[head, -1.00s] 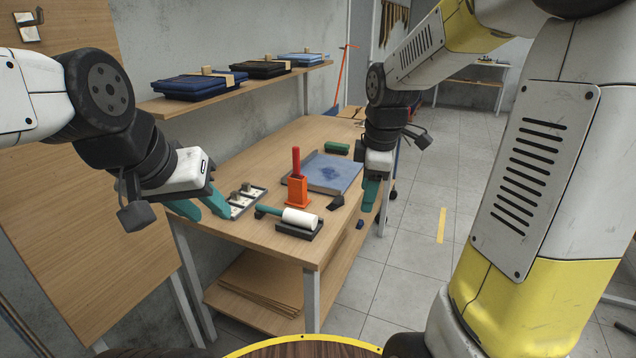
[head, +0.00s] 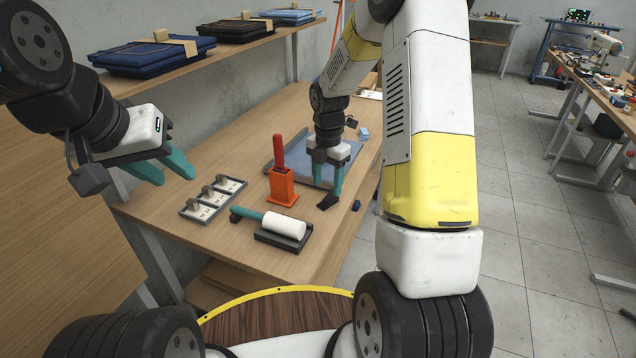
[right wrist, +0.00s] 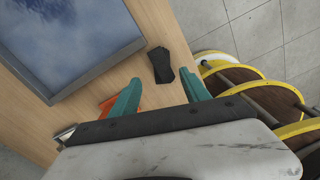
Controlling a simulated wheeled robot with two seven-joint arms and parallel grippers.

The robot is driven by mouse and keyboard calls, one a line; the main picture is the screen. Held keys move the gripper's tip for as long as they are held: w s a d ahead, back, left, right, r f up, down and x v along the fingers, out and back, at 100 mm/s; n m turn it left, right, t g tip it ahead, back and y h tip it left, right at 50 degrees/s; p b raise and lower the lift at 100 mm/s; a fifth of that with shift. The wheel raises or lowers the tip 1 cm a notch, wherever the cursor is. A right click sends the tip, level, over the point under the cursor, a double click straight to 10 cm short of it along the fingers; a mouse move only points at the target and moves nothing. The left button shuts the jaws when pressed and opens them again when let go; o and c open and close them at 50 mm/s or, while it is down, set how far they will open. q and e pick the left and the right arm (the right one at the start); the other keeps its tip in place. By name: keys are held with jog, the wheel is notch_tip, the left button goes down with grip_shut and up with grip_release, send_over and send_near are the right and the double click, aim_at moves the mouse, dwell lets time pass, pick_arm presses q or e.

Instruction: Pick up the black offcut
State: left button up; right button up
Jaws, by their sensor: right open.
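The black offcut (head: 328,201) is a small dark piece lying flat on the wooden table near its right edge. In the right wrist view, the offcut (right wrist: 160,66) lies just beyond the fingertips, around the middle of the gap. My right gripper (head: 328,184) points down, open and empty, its teal fingers just behind and above the offcut; the fingers also show in the right wrist view (right wrist: 161,80). My left gripper (head: 176,177) is open and empty over the table's left side, away from the offcut.
An orange holder with a red-handled tool (head: 283,187) stands left of the offcut. A white roller (head: 284,224) rests on a dark tray in front. A blue-surfaced tray (head: 290,160) lies behind. A plate with grey knobs (head: 213,198) is left.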

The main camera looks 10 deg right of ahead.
aim_at(329, 197)
jog(key=f, duration=0.4)
jog(key=shift+s+d+f, duration=0.1)
jog(key=shift+d+f, duration=0.15)
jog(key=shift+f, duration=0.05)
grip_shut()
